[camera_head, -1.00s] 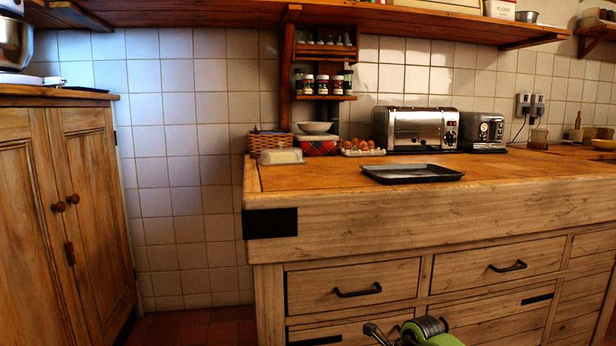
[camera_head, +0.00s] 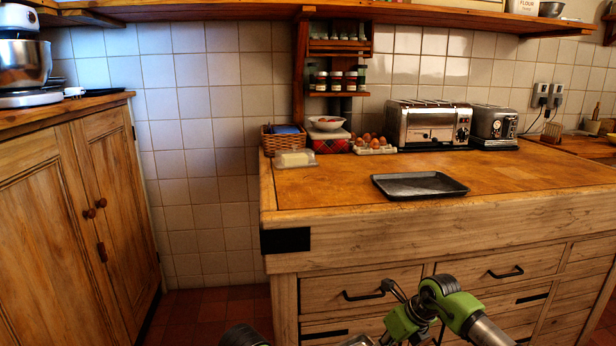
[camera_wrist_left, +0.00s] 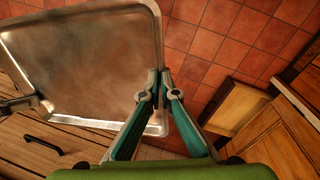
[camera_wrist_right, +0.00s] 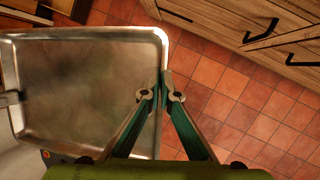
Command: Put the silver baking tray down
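The silver baking tray (camera_wrist_left: 85,60) is a shallow metal tray with a raised rim; it fills the left part of the left wrist view and also shows in the right wrist view (camera_wrist_right: 85,85). My left gripper (camera_wrist_left: 161,78) is shut on its rim. My right gripper (camera_wrist_right: 166,80) is shut on the rim at another side. The tray hangs in front of the drawers, above the tiled floor.
A wooden counter (camera_head: 335,190) has clear surface around a dark tray (camera_head: 418,185). A butter dish (camera_head: 295,158), basket (camera_head: 283,140), eggs (camera_head: 372,143), bowl (camera_head: 326,123) and toaster (camera_head: 428,125) stand along its back. A cabinet (camera_head: 75,200) stands at left.

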